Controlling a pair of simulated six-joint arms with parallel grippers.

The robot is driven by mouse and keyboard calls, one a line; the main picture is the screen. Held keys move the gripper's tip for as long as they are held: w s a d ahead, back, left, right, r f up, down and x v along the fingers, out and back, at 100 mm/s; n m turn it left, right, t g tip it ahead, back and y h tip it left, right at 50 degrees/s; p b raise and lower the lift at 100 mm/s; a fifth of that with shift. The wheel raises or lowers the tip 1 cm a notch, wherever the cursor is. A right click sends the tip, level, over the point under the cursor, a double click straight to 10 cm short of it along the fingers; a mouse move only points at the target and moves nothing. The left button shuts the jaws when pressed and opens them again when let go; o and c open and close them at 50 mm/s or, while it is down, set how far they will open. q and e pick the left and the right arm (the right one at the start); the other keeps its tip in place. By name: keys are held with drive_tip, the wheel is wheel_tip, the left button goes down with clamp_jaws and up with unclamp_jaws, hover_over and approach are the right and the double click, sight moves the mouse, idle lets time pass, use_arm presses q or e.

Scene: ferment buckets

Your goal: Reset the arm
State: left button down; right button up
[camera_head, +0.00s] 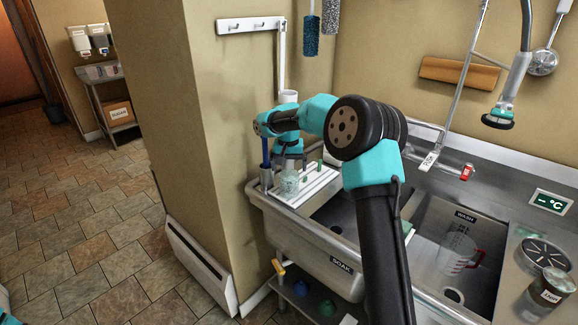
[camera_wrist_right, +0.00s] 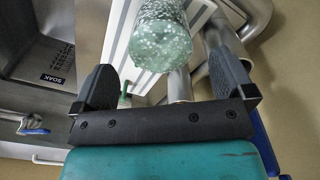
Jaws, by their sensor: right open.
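My right arm reaches from the bottom of the head view over the sink to the ledge at the wall corner. My right gripper (camera_head: 289,158) points down there, partly hidden by its own wrist. In the right wrist view the gripper (camera_wrist_right: 162,72) is open, with its two dark fingers wide apart and nothing between them. My left gripper is not in view; only a bit of teal shows at the lower left edge.
A white rack (camera_head: 318,181) and a metal holder (camera_head: 266,179) with a blue-handled tool flank the jar. The wash basin holds a clear jug (camera_head: 455,252). A spray head (camera_head: 498,118) hangs at right. A brown jar (camera_head: 549,288) stands on the right counter.

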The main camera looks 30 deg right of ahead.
drive_tip(key=shift+r, duration=0.2)
drive_tip(key=shift+r, duration=0.8)
wheel_tip(320, 180, up, 9)
drive_tip(key=shift+a, duration=0.15)
idle(0.9)
drive_tip(key=shift+s+f, duration=0.1)
